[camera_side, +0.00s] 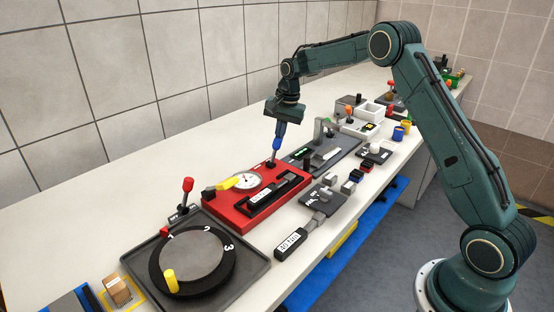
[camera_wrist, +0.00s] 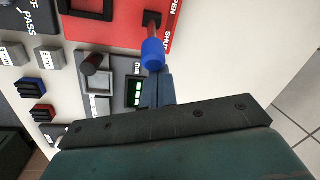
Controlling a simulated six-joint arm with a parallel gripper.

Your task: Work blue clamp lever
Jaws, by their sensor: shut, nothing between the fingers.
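The blue clamp lever has a blue knob (camera_side: 277,144) on a thin stem rising from the far right corner of the red base (camera_side: 241,211). In the wrist view the blue knob (camera_wrist: 152,54) stands out over the base edge near the word SHUT, with part of OPEN at the other end of its slot. My gripper (camera_side: 282,127) points down just above the knob. In the wrist view my gripper's fingertips (camera_wrist: 154,76) are shut together and empty, right beside the knob. I cannot tell whether they touch it.
The red base carries a white dial (camera_side: 247,181) and a yellow handle (camera_side: 230,184). A grey plate with a green display (camera_side: 303,153) stands close by on the right. A turntable (camera_side: 191,257) and a red-knobbed lever (camera_side: 187,185) are in front. The bench behind the base is clear.

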